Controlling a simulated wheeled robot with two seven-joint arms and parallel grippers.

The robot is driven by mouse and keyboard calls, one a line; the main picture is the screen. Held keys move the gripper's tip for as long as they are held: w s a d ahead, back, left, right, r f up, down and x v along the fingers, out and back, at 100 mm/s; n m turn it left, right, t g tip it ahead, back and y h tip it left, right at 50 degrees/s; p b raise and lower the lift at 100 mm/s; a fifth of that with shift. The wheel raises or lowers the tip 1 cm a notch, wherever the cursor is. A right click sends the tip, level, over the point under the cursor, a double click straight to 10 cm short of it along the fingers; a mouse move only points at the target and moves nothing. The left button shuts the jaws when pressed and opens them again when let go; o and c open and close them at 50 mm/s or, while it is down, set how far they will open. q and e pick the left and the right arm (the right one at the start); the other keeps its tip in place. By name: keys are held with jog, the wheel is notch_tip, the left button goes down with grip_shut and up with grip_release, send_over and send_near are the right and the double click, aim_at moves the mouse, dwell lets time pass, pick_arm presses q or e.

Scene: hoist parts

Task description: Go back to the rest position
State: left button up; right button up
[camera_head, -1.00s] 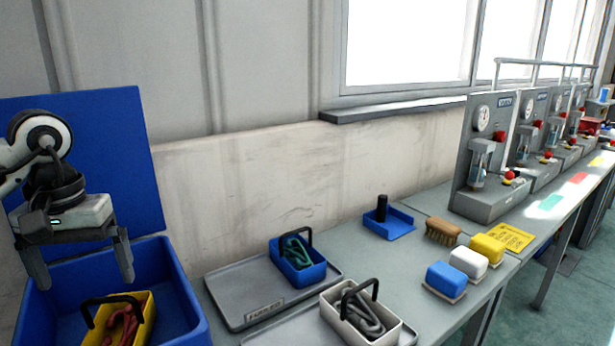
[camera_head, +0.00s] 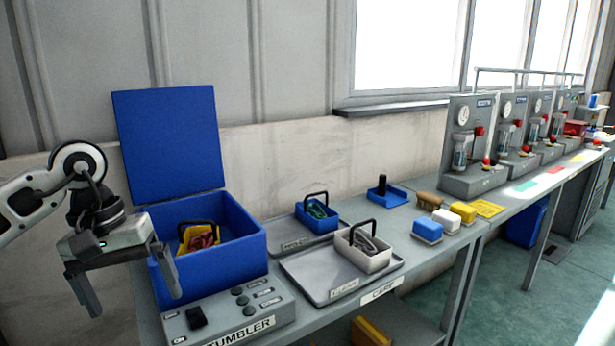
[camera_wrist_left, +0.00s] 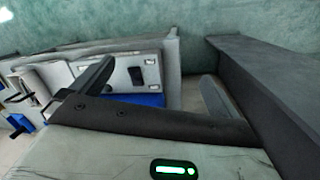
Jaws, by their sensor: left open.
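My left gripper (camera_head: 126,292) is in the head view at the left, in front of the blue tumbler box. Its fingers point down and stand apart with nothing between them. The left wrist view also shows the two spread fingers (camera_wrist_left: 155,90) with a grey control panel and a blue surface beyond. My right gripper is not in view.
A blue box (camera_head: 225,262) with a raised lid holds a yellow basket (camera_head: 199,240). A control panel (camera_head: 230,312) is at its front. A blue basket (camera_head: 317,221) and a white basket (camera_head: 361,256) stand on grey trays. Several machines line the bench to the right.

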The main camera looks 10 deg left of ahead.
pick_arm(q)
jog(key=s+d+f+n+t+h, duration=0.1)
jog(key=s+d+n+t+h, duration=0.1)
jog(key=d+n+h, duration=0.95)
jog(key=s+d+f+n+t+h, duration=0.1)
jog(key=d+n+t+h, duration=0.1)
jog(key=d+n+h, duration=0.95)
jog(key=w+a+f+n+t+y, duration=0.15)
jog(key=f+n+t+y, duration=0.5)
jog(key=n, duration=0.75)
jog(key=w+a+f+n+t+y, duration=0.15)
jog(key=f+n+t+y, duration=0.25)
jog(key=n+t+y, duration=0.65)
jog(key=s+a+f+n+g+y, duration=0.2)
jog(key=s+f+n+g, duration=0.3)
jog(key=f+n, duration=0.3)
jog(key=s+a+f+n+g+y, duration=0.2)
jog(key=s+f+n+g, duration=0.3)
jog(key=n, duration=0.5)
notch_tip(320, 180, down, 4)
jog(key=shift+s+r+y, duration=0.15)
jog(key=shift+s+y, duration=0.25)
jog(key=shift+s, duration=0.7)
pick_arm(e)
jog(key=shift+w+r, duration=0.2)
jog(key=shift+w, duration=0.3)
